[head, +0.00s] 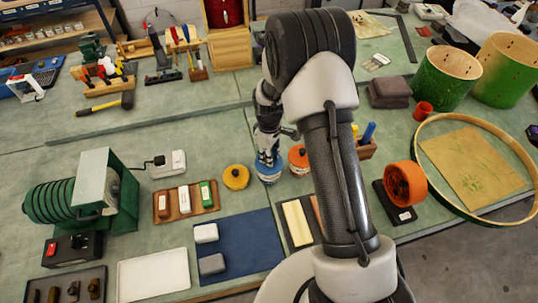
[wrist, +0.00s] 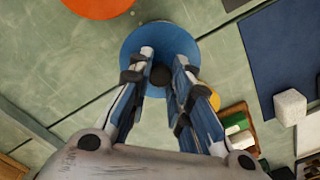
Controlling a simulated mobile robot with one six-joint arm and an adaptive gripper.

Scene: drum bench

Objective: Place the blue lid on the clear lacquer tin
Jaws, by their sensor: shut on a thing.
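The blue lid (wrist: 162,36) is a round disc with a dark knob (wrist: 160,76) in the wrist view. My gripper (wrist: 161,68) has its fingers on both sides of the knob and is shut on the lid. In the head view my gripper (head: 267,158) points down at the blue lid (head: 262,170). A pale, labelled tin side (head: 269,180) shows just below the lid there. I cannot tell whether the lid rests on the tin or hangs slightly above it. The lid hides the tin in the wrist view.
A yellow-lidded tin (head: 236,177) stands close on the left, and an orange-lidded tin (head: 298,157) close on the right, partly behind my arm. A tray of blocks (head: 171,214) lies further left. A blue mat (head: 240,250) lies in front. Some green bench between them is bare.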

